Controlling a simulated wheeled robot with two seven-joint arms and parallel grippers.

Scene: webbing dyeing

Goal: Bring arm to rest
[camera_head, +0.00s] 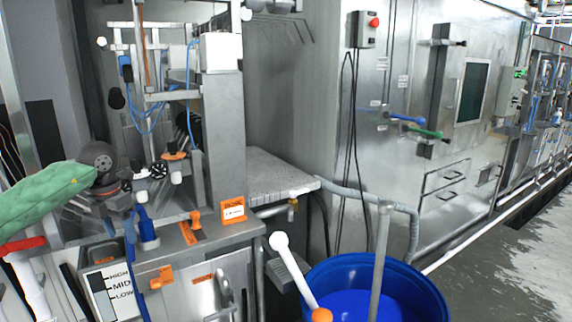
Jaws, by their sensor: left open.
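My left arm comes in from the left edge in a green cover. My left gripper (122,182), dark and partly blurred into the machinery behind it, is at the cover's end, over the metal bench at the left. It is open, and I see nothing held in it. Its fingertips are hard to tell from the fittings behind. My right arm and gripper are out of view.
A metal frame (222,110) with blue hoses stands just beyond my gripper. A level panel (110,290) and orange tags are below it. A blue tub (425,290) holding blue liquid stands at lower centre. Steel cabinets (440,190) line the right; wet floor (520,265) is open there.

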